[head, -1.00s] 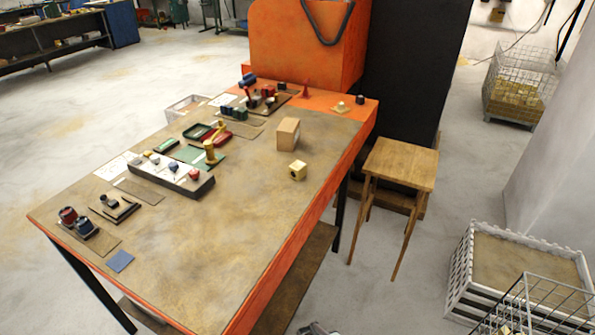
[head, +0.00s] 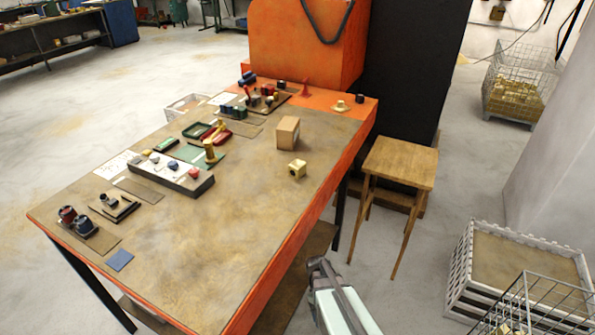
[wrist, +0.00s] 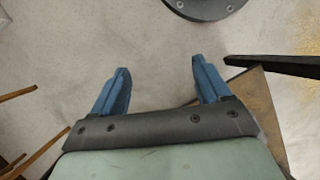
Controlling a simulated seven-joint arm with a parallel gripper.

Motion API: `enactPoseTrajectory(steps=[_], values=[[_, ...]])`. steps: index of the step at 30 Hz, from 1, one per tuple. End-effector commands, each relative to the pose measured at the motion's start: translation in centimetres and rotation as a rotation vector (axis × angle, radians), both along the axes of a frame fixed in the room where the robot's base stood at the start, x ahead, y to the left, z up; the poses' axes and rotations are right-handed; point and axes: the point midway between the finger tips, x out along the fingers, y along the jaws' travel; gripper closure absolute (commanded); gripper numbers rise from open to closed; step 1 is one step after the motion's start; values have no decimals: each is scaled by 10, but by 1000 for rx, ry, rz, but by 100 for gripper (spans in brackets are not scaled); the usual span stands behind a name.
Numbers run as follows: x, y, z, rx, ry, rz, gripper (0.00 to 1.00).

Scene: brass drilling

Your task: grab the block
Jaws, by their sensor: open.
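A small yellow, brass-coloured block (head: 297,169) with a round hole in its side sits on the worn brown table (head: 215,255), right of the middle. A larger tan box-shaped block (head: 288,132) stands upright just behind it. My gripper (wrist: 160,72) shows in the wrist view with its two blue fingers spread apart and nothing between them. It is over bare floor, and neither block shows in that view. In the head view my arm's pale end section is at the bottom, right of the table's orange edge, well apart from both blocks.
A wooden stool (head: 401,165) stands close to the table's right side. A white crate (head: 461,275) and a wire basket (head: 540,315) are at lower right. Trays, small parts and a long dark holder (head: 170,183) fill the table's left side. The front-right tabletop is clear.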

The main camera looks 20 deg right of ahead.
Motion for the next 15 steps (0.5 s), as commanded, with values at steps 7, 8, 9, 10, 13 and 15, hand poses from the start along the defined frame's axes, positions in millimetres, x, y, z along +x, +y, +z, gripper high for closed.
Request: enactPoseTrajectory(steps=[7, 8, 9, 10, 13, 15], values=[[72, -60, 49, 20, -41, 154, 23], [79, -68, 55, 22, -45, 172, 23], [89, -78, 65, 24, -48, 196, 23], [96, -86, 73, 25, -51, 215, 23], [117, -112, 98, 28, -58, 275, 23], [131, -132, 117, 27, -62, 317, 23]])
